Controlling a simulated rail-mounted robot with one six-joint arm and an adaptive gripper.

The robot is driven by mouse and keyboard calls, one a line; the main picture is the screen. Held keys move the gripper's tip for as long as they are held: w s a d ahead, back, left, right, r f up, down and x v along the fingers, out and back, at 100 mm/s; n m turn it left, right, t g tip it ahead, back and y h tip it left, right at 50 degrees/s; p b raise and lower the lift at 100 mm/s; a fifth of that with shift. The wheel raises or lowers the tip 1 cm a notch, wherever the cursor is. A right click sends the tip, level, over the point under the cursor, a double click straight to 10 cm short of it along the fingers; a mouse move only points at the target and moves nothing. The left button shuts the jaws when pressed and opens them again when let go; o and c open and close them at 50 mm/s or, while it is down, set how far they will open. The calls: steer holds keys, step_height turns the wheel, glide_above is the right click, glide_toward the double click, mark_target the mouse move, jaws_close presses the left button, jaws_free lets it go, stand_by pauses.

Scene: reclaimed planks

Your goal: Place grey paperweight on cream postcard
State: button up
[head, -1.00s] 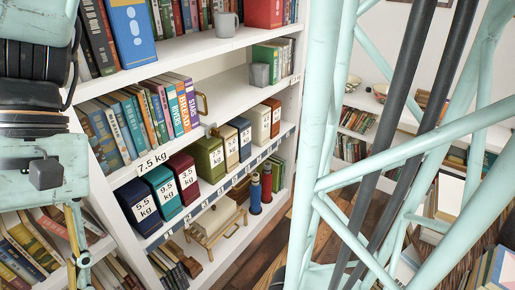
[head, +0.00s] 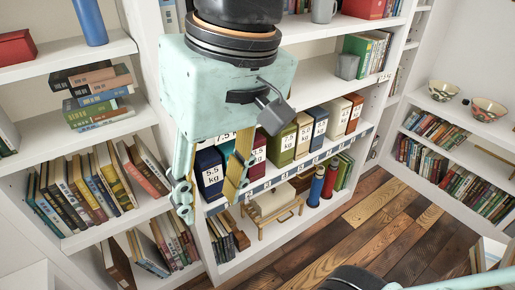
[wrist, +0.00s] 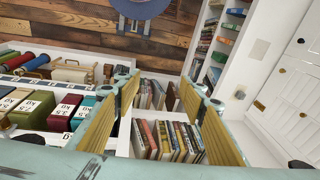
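A grey cube-like block (head: 347,66), likely the paperweight, sits on a white shelf at upper right in the head view, beside a few upright books. My gripper (head: 208,203) hangs in front of the lower shelves, left of and lower than the block in the picture. Its two yellow-padded fingers are apart. The wrist view also shows my gripper (wrist: 160,80) open, with nothing between the fingers. I cannot clearly identify the cream postcard. A small cream square (wrist: 260,48) lies on a white surface at right in the wrist view; I cannot tell what it is.
Labelled weight boxes (head: 282,145) fill a shelf right of my gripper. A grey mug (head: 322,10) stands above the block. Bowls (head: 488,110) stand on a right-hand shelf. Packed bookshelves (head: 85,190) are at left. The plank floor (head: 350,235) is open.

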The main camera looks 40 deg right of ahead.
steer(key=s+d+r+t+h, duration=0.1)
steer(key=d+r+t, duration=0.1)
steer(key=d, duration=0.3)
steer(key=shift+s+d+r+h, duration=0.15)
steer(key=shift+d+h, duration=0.1)
steer(key=shift+h, duration=0.05)
stand_by(0.4)
steer(key=shift+f+b, duration=2.1)
steer(key=shift+f, duration=0.05)
steer(key=shift+r, duration=0.2)
step_height(320, 180, up, 21)
steer(key=p, duration=2.1)
steer(key=shift+f, duration=0.15)
steer(key=shift+f+b, duration=0.4)
steer(key=shift+f, duration=0.05)
